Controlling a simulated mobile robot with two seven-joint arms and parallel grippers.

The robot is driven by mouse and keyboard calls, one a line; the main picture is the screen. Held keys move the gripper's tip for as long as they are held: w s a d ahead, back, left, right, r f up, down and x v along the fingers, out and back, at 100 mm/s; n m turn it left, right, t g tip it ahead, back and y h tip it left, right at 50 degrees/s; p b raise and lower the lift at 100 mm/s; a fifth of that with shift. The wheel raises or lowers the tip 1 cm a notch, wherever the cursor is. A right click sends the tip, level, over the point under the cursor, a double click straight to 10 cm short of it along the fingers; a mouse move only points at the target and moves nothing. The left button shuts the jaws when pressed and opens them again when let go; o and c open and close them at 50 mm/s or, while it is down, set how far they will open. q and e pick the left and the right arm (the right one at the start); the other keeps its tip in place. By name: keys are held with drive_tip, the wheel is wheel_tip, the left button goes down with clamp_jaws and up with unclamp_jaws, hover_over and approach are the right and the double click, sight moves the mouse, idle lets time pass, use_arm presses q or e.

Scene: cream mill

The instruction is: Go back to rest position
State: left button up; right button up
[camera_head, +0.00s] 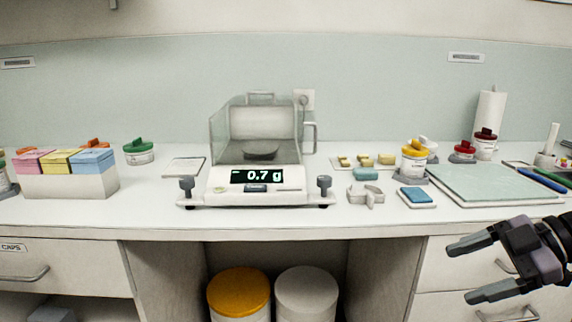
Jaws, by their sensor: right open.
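My right gripper (472,268) is at the lower right, in front of the drawers below the counter edge. Its two fingers point left and stand apart, with nothing between them. My left gripper is not in the head view.
The white counter (150,213) holds a box of coloured packets (72,182), a yellow-lidded jar (413,160), a blue pad (417,196) and a pale green mat (490,183). Below, an orange-lidded drum (239,291) and a white drum (306,292) stand between drawer units.

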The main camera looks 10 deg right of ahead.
drive_tip(key=s+a+f+m+t+h, duration=0.1)
drive_tip(key=s+f+m+t+h, duration=0.15)
drive_tip(key=f+m+t, duration=0.6)
drive_tip(key=s+a+f+m+t+h, duration=0.1)
drive_tip(key=f+m+t+h, duration=0.15)
drive_tip(key=f, duration=1.05)
drive_tip(key=s+a+f+m+g+h, duration=0.1)
drive_tip(key=s+a+f+m+g, duration=0.15)
drive_tip(key=s+a+f, duration=0.35)
drive_tip(key=s+a+f+m+g+h, duration=0.1)
drive_tip(key=s+a+f+m+g, duration=0.2)
drive_tip(key=a, duration=0.5)
wheel_tip(320, 180, up, 10)
drive_tip(key=d+n+p, duration=0.1)
drive_tip(key=p, duration=1.2)
drive_tip(key=shift+s+h+p, duration=0.35)
drive_tip(key=shift+s+h, duration=0.05)
drive_tip(key=shift+s, duration=0.05)
drive_tip(key=shift+d+f+n, duration=0.1)
drive_tip(key=shift+f+n, duration=0.05)
drive_tip(key=shift+n, duration=0.1)
drive_tip(key=shift+c, duration=0.2)
